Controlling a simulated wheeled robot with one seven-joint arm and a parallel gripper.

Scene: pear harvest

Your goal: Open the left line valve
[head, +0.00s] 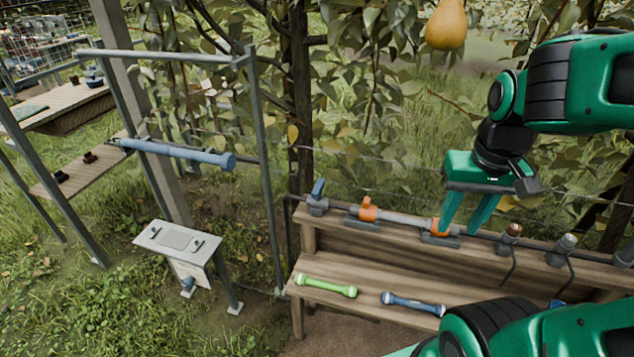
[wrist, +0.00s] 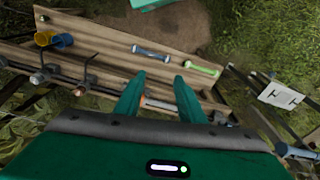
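Two orange-handled valves sit on the grey pipe (head: 402,219) along the bench's upper shelf. The left orange valve (head: 367,209) is unobstructed. The right orange valve (head: 438,236) is partly covered by a finger of my gripper (head: 461,229). A blue-handled valve (head: 318,196) is at the pipe's left end. My gripper points down over the pipe, by the right orange valve; contact is unclear. Its green fingers are apart in the wrist view (wrist: 160,82), with a pale pipe stretch (wrist: 158,104) visible between them. Which valve is the left line valve is not marked.
Green (head: 326,286) and blue (head: 413,303) bars lie on the bench's lower shelf (head: 350,268). Brown (head: 513,230) and grey (head: 568,242) fittings with hanging hoses are right of my gripper. A pear (head: 446,24) hangs above. A metal frame (head: 265,170) and grey stand (head: 178,240) are left.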

